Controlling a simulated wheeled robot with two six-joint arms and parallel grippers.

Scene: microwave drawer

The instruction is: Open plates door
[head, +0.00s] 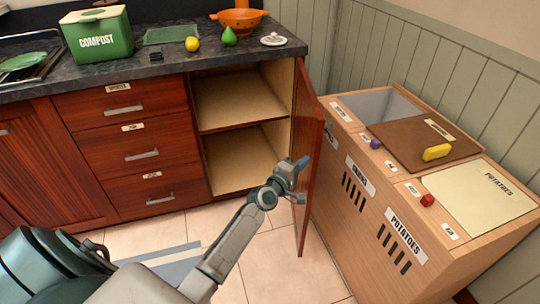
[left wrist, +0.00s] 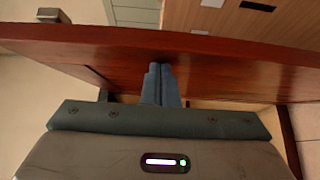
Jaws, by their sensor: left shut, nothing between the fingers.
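The reddish-brown cabinet door (head: 312,135) stands swung wide open on its right-hand hinge, close to the wooden bin unit. The cabinet (head: 240,100) behind it is open and looks empty, with one shelf. My left gripper (head: 301,163) is shut and empty, in front of the opening at the door's inner face. In the left wrist view, the closed blue-grey fingers (left wrist: 160,75) point at the door (left wrist: 230,60), their tips at or very near it; contact is unclear. No label reading plates is visible. My right gripper is not in view.
The wooden bin unit (head: 400,262) stands right of the door, with little room between. Drawers (head: 125,105) with metal handles are left of the cabinet. The dark countertop (head: 165,61) holds a green compost bin (head: 98,35), a lemon (head: 192,44) and an orange colander (head: 238,20).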

